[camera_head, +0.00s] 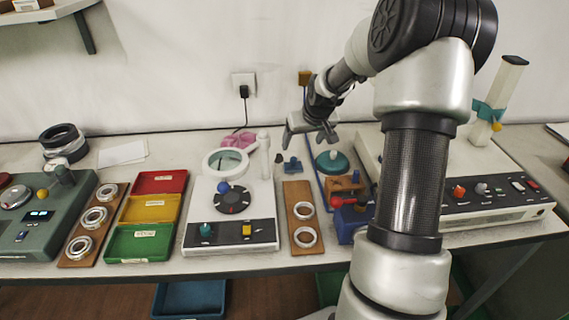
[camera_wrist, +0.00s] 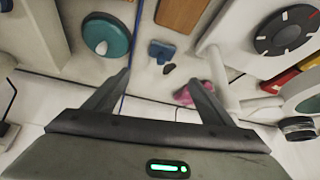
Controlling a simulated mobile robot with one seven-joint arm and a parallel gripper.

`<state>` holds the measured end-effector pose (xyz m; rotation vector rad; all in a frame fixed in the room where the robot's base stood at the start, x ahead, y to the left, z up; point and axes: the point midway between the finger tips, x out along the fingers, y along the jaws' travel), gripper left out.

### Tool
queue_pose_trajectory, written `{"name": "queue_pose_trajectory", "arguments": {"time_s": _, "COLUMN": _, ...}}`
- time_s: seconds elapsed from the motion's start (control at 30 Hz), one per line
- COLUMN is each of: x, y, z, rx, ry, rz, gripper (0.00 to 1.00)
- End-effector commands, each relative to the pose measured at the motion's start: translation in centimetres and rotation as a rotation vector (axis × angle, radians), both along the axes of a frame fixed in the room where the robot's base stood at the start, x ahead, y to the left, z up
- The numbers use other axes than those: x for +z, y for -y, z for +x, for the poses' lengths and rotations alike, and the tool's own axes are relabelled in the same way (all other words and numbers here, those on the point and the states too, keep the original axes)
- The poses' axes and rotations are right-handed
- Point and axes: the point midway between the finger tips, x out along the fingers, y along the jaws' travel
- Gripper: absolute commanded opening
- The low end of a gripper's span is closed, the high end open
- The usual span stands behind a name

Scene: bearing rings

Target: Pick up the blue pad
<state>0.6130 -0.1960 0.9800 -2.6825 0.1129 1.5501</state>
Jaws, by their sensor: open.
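A small blue pad (camera_head: 292,166) lies on the table between the white machine with the dial and the teal round object. In the wrist view the blue pad (camera_wrist: 161,51) shows just beyond the fingertips, near the middle between them. My gripper (camera_head: 309,138) is above the back of the table, with its fingers spread and nothing between them. In the wrist view both fingers of my gripper (camera_wrist: 160,78) show, apart from the pad.
A small dark piece (camera_wrist: 168,69) lies beside the pad. A teal round object (camera_head: 332,163) stands to its right, and a wooden board with metal rings (camera_head: 300,193) lies in front. The white dial machine (camera_head: 212,238) stands left; a pink object (camera_wrist: 187,93) lies behind.

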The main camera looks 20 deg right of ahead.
Motion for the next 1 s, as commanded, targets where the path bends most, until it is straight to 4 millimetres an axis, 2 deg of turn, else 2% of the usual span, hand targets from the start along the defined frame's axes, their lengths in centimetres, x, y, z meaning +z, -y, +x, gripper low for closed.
{"name": "queue_pose_trajectory", "arguments": {"time_s": 0.2, "x": -4.4, "y": -0.1, "z": 2.3, "rx": 0.002, "ry": -0.004, "rz": 0.002, "gripper": 0.76}}
{"name": "queue_pose_trajectory", "arguments": {"time_s": 0.4, "x": -7.8, "y": 0.2, "z": 4.3, "rx": 0.002, "ry": -0.003, "rz": 0.001, "gripper": 0.76}}
{"name": "queue_pose_trajectory", "arguments": {"time_s": 0.73, "x": -10.2, "y": 0.3, "z": 5.7, "rx": 0.000, "ry": -0.002, "rz": 0.001, "gripper": 0.76}}
{"name": "queue_pose_trajectory", "arguments": {"time_s": 1.0, "x": -13.6, "y": 0.4, "z": 7.6, "rx": 0.000, "ry": -0.002, "rz": 0.002, "gripper": 0.76}}
